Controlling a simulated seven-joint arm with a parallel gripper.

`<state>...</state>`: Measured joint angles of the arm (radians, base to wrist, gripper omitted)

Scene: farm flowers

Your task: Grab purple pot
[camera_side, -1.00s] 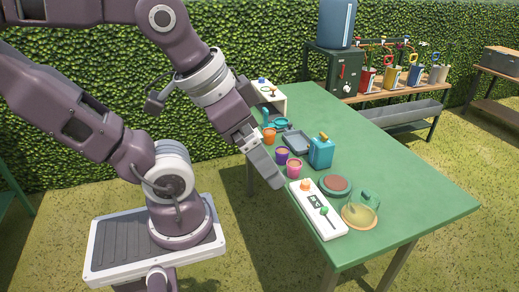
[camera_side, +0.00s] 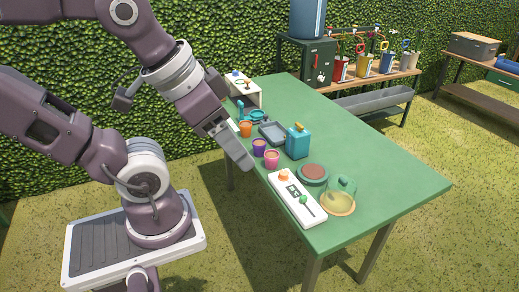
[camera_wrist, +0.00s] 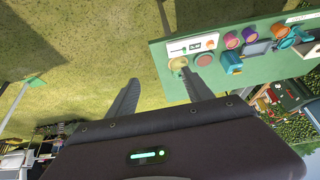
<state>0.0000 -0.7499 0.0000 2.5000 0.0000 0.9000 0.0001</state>
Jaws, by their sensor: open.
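The purple pot (camera_side: 259,147) stands upright on the green table near its left edge, with an orange rim, between an orange pot (camera_side: 245,128) and a pink pot (camera_side: 272,159).
The table's right part is clear.

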